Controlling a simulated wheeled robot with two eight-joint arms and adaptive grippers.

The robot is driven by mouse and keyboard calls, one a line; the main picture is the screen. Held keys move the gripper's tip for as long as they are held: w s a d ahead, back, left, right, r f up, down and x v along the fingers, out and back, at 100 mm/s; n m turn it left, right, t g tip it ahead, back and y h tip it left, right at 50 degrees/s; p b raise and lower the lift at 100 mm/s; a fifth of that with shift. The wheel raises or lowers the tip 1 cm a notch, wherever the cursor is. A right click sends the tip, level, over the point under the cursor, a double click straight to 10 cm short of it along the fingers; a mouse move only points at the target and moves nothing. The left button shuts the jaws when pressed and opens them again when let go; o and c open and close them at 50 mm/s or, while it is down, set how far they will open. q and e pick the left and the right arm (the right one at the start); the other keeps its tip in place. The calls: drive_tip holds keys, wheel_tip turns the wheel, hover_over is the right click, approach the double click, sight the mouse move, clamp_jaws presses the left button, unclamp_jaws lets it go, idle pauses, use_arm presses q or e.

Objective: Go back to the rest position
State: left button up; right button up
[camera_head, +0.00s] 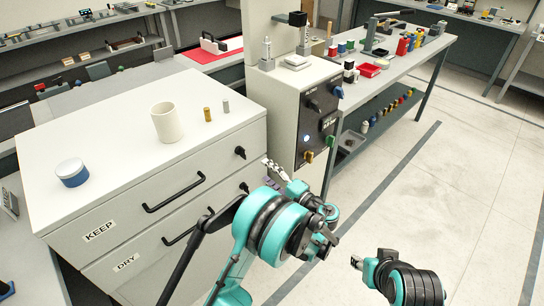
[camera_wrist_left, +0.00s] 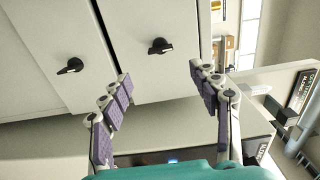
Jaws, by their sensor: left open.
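My left gripper (camera_head: 272,166) is in front of the drawer cabinet's right front corner in the head view. In the left wrist view its two fingers with purple pads (camera_wrist_left: 160,88) are spread apart with nothing between them. Two dark latch knobs (camera_wrist_left: 160,46) on the cabinet front lie beyond the fingertips. My right arm (camera_head: 412,286) is low at the right of the head view over open floor. Part of the right gripper (camera_head: 356,262) shows at its tip, too small to tell its opening.
The white cabinet (camera_head: 110,140) has drawers labelled KEEP and DRY. On its top stand a white cup (camera_head: 167,122), a blue-sided round container (camera_head: 71,173) and two small cylinders (camera_head: 207,114). A control box (camera_head: 318,115) stands close behind the left gripper. Floor (camera_head: 440,200) at right is clear.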

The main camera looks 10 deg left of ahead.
use_arm(q)
drive_tip(key=shift+a, duration=0.1)
drive_tip(key=s+a+r+n+g+h, duration=0.2)
drive_tip(key=s+a+r+g+h, duration=0.3)
drive_tip(key=s+a, duration=0.5)
drive_tip(key=s+d+n+h, duration=0.1)
drive_tip(key=s+h, duration=0.3)
drive_tip(key=s, duration=0.5)
drive_tip(key=s+d+f+n+t+h, duration=0.1)
drive_tip(key=s+n+h, duration=0.3)
drive_tip(key=s, duration=0.6)
drive_tip(key=shift+s+d+h, duration=0.25)
drive_tip(key=shift+d+h, duration=0.35)
drive_tip(key=shift+d, duration=0.05)
